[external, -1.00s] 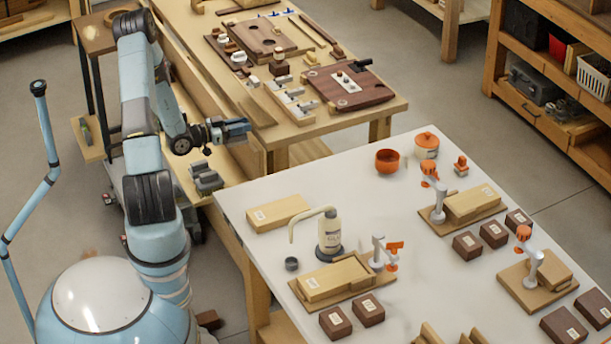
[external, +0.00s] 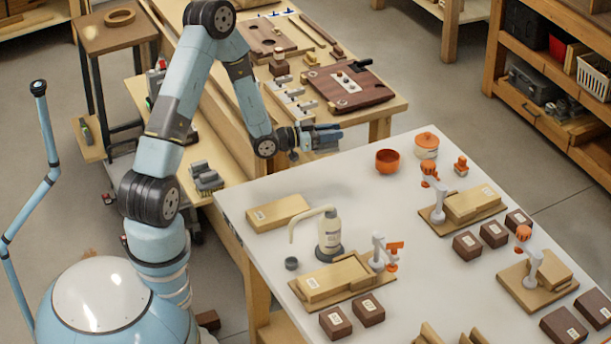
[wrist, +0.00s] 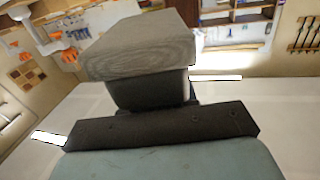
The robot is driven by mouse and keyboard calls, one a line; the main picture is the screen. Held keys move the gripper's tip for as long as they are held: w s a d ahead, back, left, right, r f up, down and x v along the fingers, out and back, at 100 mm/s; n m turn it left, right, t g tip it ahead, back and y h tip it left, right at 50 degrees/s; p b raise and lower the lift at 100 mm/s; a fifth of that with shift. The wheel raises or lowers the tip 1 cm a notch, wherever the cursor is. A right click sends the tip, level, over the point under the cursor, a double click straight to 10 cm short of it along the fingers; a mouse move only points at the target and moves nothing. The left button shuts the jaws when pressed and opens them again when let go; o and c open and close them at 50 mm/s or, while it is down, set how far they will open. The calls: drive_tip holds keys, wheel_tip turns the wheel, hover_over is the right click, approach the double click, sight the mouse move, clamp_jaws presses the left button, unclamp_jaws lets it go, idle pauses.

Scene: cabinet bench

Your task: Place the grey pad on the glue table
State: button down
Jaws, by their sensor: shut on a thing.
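In the wrist view a grey, wood-grained block, which looks like the grey pad (wrist: 140,50), fills the upper middle, held at the end of my gripper. In the external view my gripper (external: 322,138) is shut on it, above the far left edge of the white-topped glue table (external: 365,165). The pad is hard to tell from the jaws there. The glue table carries a white glue bottle (external: 330,231) with a curved spout. The fingertips are mostly hidden behind the pad in the wrist view.
Wooden blocks on boards with orange-knobbed clamps (external: 435,190), dark brown blocks (external: 467,245), an orange bowl (external: 387,160) and an orange-lidded pot (external: 426,146) stand on the table. Grey blocks (external: 205,177) lie on the left bench. The table's far left part is clear.

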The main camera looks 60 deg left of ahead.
drive_tip(key=w+d+r, duration=0.1)
drive_tip(key=d, duration=0.6)
drive_tip(key=w+d+r+h, duration=0.1)
drive_tip(key=w+d, duration=0.1)
drive_tip(key=d, duration=0.5)
drive_tip(key=shift+d+r+m, duration=0.3)
drive_tip(key=shift+d+r, duration=0.05)
drive_tip(key=shift+d, duration=0.05)
drive_tip(key=shift+w, duration=0.1)
